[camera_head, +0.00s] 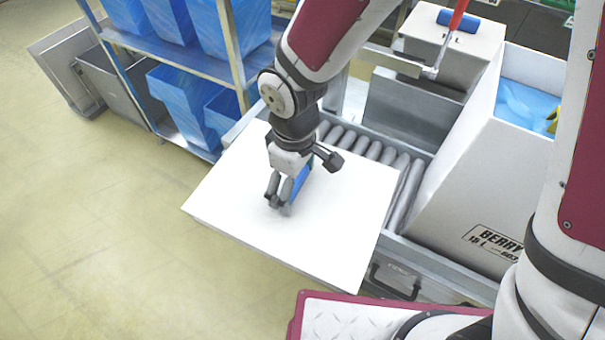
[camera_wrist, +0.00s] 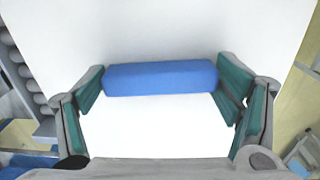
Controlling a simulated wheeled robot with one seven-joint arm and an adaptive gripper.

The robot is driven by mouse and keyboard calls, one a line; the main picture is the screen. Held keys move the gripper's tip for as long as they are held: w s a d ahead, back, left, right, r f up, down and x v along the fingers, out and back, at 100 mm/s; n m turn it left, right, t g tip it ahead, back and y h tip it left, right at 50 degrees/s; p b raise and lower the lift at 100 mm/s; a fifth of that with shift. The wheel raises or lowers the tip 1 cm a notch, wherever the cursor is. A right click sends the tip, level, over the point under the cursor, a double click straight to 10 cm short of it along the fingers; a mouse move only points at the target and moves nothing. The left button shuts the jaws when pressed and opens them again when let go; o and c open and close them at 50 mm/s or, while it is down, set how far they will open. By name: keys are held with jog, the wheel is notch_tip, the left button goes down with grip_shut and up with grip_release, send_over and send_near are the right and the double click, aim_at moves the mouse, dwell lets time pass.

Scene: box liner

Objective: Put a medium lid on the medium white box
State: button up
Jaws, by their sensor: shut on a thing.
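The lid (camera_head: 225,200) is a flat white panel with a blue bar handle (camera_wrist: 160,78). My gripper (camera_head: 280,203) points down at the lid and is shut on this handle, with a green-padded finger at each end of it in the wrist view. The lid looks roughly level and covers part of the roller conveyor, its left part reaching out over the floor. What lies under it is hidden. A tall white box (camera_head: 470,185) marked "BERRY 15 L" stands open on the right with blue lining inside. I cannot tell whether it is the medium one.
A roller conveyor (camera_head: 400,200) runs beneath and right of the lid. Another white box (camera_head: 440,80) with a blue handle on top stands behind. A shelf rack (camera_head: 190,60) with blue-lined bins is at upper left. Floor (camera_head: 90,220) at left is clear.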

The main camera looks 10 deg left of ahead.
jog(key=s, duration=0.3)
jog(key=shift+s+a, duration=0.35)
jog(key=shift+s, duration=0.2)
grip_shut()
jog(key=shift+s+a+r+p, duration=0.25)
jog(key=shift+s+a+p, duration=0.25)
jog(key=shift+s, duration=0.3)
jog(key=shift+r, duration=0.1)
notch_tip(320, 180, up, 14)
jog(key=p, duration=0.9)
